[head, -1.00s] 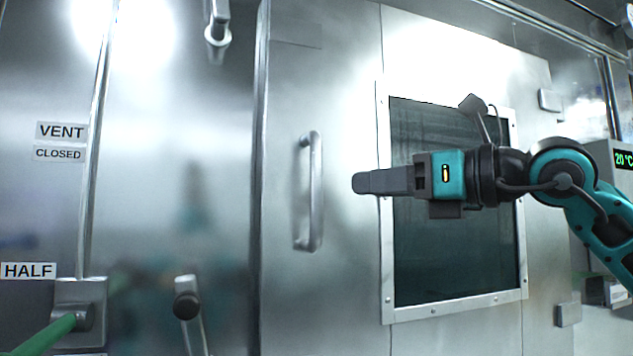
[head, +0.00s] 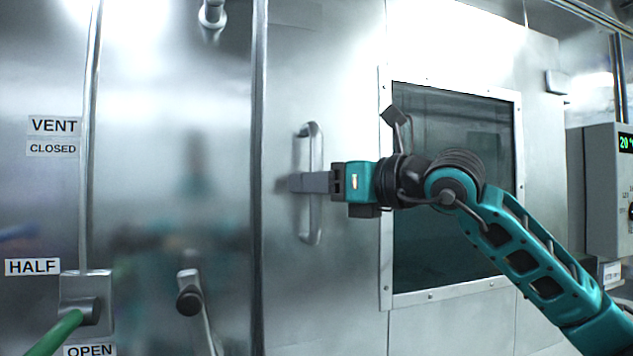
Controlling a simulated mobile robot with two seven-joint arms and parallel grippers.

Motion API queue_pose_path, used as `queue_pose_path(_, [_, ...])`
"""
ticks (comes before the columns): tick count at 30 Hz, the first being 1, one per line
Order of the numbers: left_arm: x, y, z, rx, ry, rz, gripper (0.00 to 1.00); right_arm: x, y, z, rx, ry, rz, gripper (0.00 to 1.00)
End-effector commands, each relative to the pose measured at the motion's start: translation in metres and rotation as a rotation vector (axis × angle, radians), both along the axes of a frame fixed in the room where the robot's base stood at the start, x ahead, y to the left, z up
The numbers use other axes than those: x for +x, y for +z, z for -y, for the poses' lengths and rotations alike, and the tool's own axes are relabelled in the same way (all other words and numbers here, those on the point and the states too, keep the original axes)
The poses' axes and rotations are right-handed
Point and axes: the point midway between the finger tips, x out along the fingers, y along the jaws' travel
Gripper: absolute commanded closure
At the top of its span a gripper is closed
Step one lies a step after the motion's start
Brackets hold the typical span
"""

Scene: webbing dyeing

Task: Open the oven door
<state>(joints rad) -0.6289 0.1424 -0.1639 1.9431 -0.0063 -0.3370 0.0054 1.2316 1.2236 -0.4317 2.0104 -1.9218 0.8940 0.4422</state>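The oven door (head: 350,296) is a steel panel with a framed dark window (head: 455,250), and it looks shut. Its vertical bar handle (head: 314,222) is at the left of the window. My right gripper (head: 299,183) reaches in from the right, and its fingers overlap the middle of the handle. Only one finger outline shows from this side, so I cannot tell whether the fingers are apart or closed on the bar. My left gripper is not in view.
To the left, a vent lever with a green grip (head: 58,332) sits beside labels VENT, CLOSED, HALF and OPEN. A black-knobbed lever (head: 190,300) is right of it. A grey control box (head: 600,190) with a green display stands at the right.

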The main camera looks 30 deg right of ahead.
Motion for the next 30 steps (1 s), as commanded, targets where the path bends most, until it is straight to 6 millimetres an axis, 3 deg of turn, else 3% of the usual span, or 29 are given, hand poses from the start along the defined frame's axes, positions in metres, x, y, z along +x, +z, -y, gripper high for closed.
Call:
queue_pose_path(2, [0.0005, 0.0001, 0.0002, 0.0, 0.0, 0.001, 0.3, -0.0002, 0.0, 0.0001, 0.0, 0.0, 0.0, 0.67])
queue_pose_path(12, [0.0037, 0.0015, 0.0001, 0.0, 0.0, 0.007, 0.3, -0.0002, 0.0001, 0.0003, 0.0, 0.0, 0.0, 1.0])
queue_pose_path(30, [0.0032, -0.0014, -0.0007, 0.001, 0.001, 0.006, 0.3, -0.0037, -0.0007, -0.0015, 0.0, 0.014, -0.001, 1.0])
